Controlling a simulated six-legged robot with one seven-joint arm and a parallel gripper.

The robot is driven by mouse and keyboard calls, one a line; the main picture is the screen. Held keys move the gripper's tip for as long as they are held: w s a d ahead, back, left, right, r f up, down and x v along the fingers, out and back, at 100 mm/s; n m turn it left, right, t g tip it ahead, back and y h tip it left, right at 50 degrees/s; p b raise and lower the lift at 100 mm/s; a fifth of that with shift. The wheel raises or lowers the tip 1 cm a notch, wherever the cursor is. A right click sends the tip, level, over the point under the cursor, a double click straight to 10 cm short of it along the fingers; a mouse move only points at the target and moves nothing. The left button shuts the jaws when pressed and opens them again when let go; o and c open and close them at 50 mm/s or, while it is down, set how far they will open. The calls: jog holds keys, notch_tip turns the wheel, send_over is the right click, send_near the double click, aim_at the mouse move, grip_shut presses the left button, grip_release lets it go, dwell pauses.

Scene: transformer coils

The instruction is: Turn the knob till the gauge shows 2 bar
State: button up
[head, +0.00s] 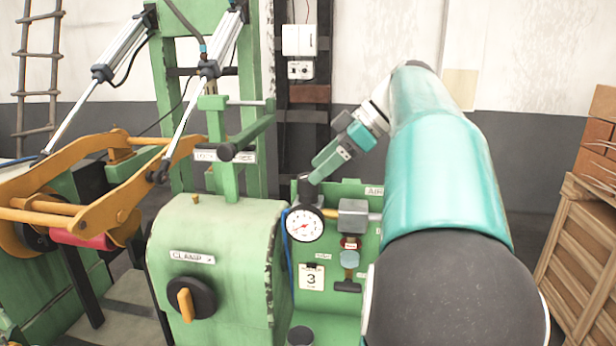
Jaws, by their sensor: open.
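The round white gauge (304,225) with a black rim is on the green AIR panel (370,198). It has a red needle, but its numbers are too small to read. A black T-shaped handle (347,286) is lower on the panel. I cannot tell which of these sets the gauge.
Left is a green housing (225,230) with a CLAMP dial (190,299) and an orange handle. Yellow arms (110,185) stand further left. Wooden crates (585,235) are at right. My arm hides the panel's right side.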

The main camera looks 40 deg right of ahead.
aim_at(309, 184)
jog(key=shift+x, duration=2)
jog(key=c, duration=1)
jog(key=shift+o, duration=0.2)
